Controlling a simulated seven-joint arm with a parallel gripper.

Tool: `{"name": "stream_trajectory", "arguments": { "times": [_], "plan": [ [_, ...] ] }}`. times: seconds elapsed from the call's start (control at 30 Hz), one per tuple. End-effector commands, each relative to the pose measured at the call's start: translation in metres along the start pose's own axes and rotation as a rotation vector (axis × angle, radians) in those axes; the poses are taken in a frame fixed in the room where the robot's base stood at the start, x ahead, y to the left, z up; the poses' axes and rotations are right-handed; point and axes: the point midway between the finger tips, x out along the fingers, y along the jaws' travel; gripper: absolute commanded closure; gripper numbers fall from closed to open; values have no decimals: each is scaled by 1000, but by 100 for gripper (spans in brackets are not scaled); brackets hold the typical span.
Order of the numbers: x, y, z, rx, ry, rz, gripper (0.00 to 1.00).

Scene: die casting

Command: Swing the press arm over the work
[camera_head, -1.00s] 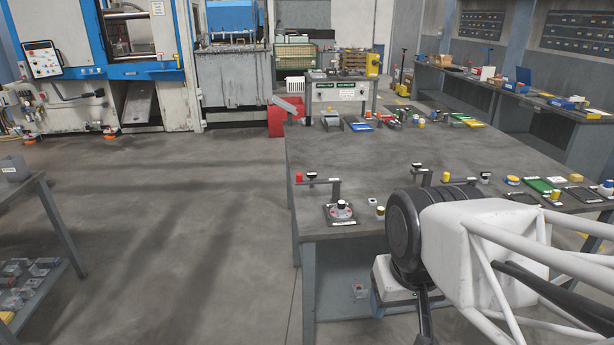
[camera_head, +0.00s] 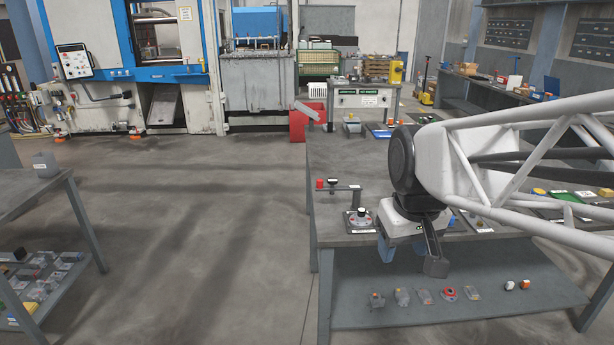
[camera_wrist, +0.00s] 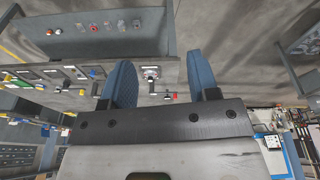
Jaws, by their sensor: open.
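The press arm (camera_head: 343,187) is a dark horizontal bar on an upright post near the table's front left corner. It points left, with a red block (camera_head: 319,184) and a black knob (camera_head: 333,182) by its free end. My gripper (camera_head: 402,250) hangs fingers down, to the right of the fixture in the head view, apart and empty. Its blue fingers (camera_wrist: 161,82) are open in the wrist view.
The table (camera_head: 338,150) runs back with several coloured trays and parts. My arm covers its right part, including a second similar arm. A lower shelf (camera_head: 450,312) carries several small parts. A side table (camera_head: 30,195) stands left; the floor between is clear.

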Motion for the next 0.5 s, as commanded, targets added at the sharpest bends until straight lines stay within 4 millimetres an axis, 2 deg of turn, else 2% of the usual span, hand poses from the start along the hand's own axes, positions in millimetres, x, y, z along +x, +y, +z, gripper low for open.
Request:
{"name": "stream_trajectory", "arguments": {
  "times": [0.03, 0.5],
  "plan": [
    [-1, 2, -13, -17, -5, -1, 45],
    [-8, 13, -124, -193, -33, -11, 45]
  ]
}}
